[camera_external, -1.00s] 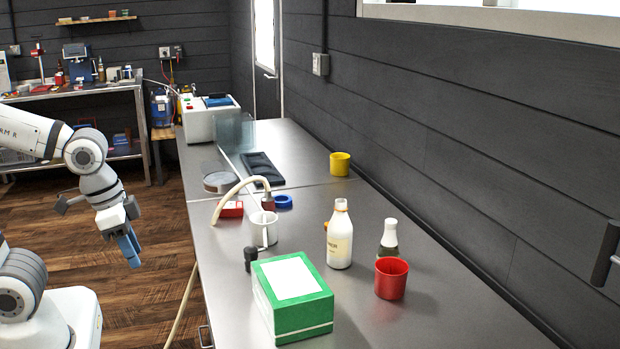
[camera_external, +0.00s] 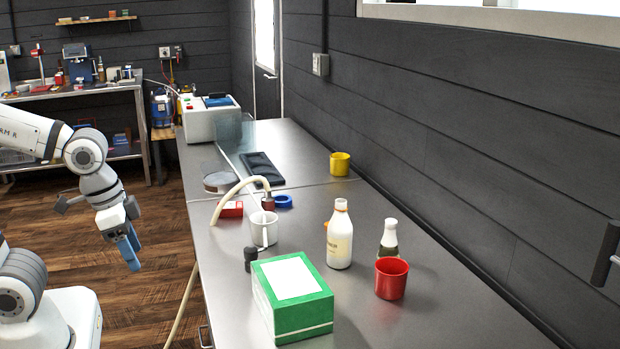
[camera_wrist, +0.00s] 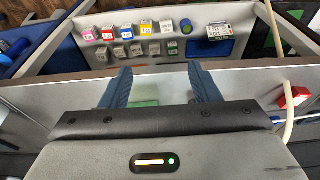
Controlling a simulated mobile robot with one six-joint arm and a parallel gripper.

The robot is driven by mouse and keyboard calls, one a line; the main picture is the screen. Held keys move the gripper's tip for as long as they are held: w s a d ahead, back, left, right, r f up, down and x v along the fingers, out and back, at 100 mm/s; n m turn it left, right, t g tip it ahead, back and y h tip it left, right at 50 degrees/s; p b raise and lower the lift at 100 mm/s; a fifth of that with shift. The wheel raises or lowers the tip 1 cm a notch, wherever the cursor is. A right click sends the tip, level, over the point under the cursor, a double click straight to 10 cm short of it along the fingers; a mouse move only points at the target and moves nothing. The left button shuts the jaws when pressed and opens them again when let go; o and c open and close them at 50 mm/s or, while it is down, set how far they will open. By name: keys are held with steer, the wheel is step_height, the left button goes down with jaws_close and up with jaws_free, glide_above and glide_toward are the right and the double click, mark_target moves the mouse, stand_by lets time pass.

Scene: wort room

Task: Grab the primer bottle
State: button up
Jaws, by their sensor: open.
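A white bottle (camera_external: 340,238) with a cream label stands upright on the steel bench in the external view. Its lettering is only partly readable, so I cannot be sure it is the primer bottle. My gripper (camera_external: 129,253) hangs over the floor to the left of the bench, well apart from the bottle, with its blue fingers pointing down. In the wrist view my gripper (camera_wrist: 161,88) shows its two blue fingers spread apart with nothing held between them. I cannot make out the white bottle in the wrist view.
On the bench (camera_external: 424,315), a green-and-white box (camera_external: 292,297), red cup (camera_external: 391,278) and dark-based flask (camera_external: 389,240) stand near the bottle. A white mug (camera_external: 264,230) and pale hose (camera_external: 228,192) are farther left.

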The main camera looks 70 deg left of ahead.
steer(key=o, duration=0.4)
steer(key=t+y, duration=0.1)
steer(key=t, duration=0.5)
glide_toward(333, 218)
steer(key=s+a+f, duration=0.2)
steer(key=s, duration=0.7)
steer(key=w+t, duration=0.1)
steer(key=w, duration=0.4)
steer(key=w+f+t+h, duration=0.1)
steer(key=w+t, duration=0.1)
steer(key=w, duration=0.4)
steer(key=w+d+m+t+h, duration=0.1)
steer(key=w, duration=0.4)
steer(key=shift+w+f+t, duration=0.2)
steer(key=shift+f+t, duration=0.15)
steer(key=shift+t, duration=0.05)
steer(key=shift+w+f, duration=0.15)
steer(key=shift+f, duration=0.05)
step_height(333, 218, down, 4)
steer(key=shift+r+b, duration=0.15)
steer(key=shift+b, duration=0.3)
step_height(333, 218, down, 3)
steer(key=shift+r, duration=0.15)
steer(key=shift+p+x, duration=0.35)
steer(key=shift+x, duration=0.7)
steer(key=shift+w+d, duration=0.1)
steer(key=shift+w, duration=0.3)
